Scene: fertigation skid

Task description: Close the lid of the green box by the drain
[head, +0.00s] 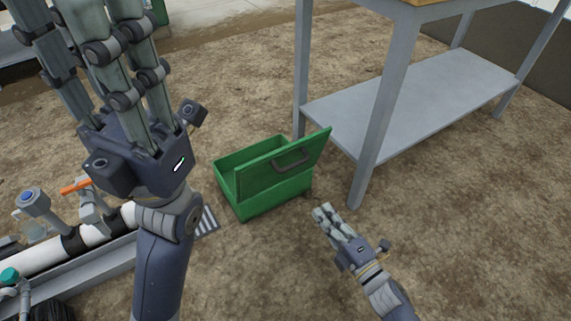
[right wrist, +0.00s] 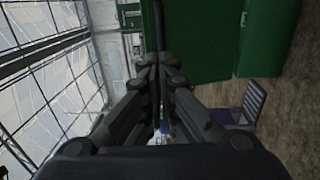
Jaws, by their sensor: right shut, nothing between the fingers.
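The green box (head: 262,203) stands on the soil in the middle of the head view, beside the striped drain grate (head: 208,222). Its lid (head: 312,152) is open, raised at a tilt, with a grey handle on its face. My right gripper (head: 323,212) is shut and empty, just right of the box and apart from it. In the right wrist view, the shut fingers (right wrist: 157,75) point toward a large green surface (right wrist: 200,38) of the box. My left gripper (head: 95,50) is high at the left; its fingertips are cut off by the frame.
A grey metal table (head: 440,95) with a low shelf stands behind and right of the box, one leg close to my right gripper. A pipe assembly (head: 75,240) with valves lies at the left. Bare soil is free at the lower middle and right.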

